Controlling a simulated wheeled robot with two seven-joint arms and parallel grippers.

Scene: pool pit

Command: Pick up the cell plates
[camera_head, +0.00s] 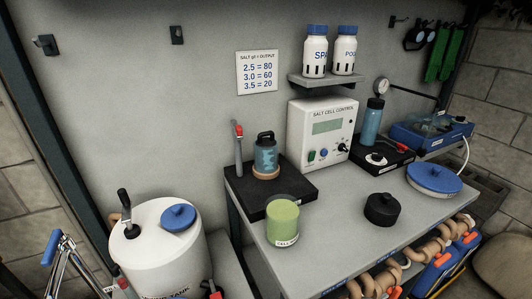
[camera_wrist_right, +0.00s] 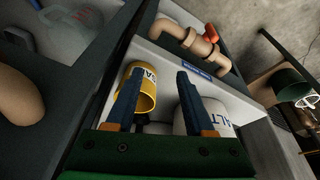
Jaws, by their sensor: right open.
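No object is plainly labelled as the cell plates. A clear blue cylinder with a black handled cap (camera_head: 266,157) stands upright on a tan ring on a black mat (camera_head: 290,190); it may hold them, but I cannot tell. A green jar (camera_head: 284,222) with a label starting "CELL" stands in front of it. My right gripper (camera_wrist_right: 161,74) is open and empty in the right wrist view, its fingers in front of a yellow container (camera_wrist_right: 147,84) and a white container marked "ALT" (camera_wrist_right: 222,115). I cannot tell the distance. My left gripper is not in view.
The bench (camera_head: 340,225) also holds a white salt cell control box (camera_head: 321,130), a black round-lidded pot (camera_head: 382,209) and a blue lid (camera_head: 434,178). A white tank (camera_head: 160,255) stands at left. Tan pipes (camera_head: 405,262) with orange valves run below the bench's front edge.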

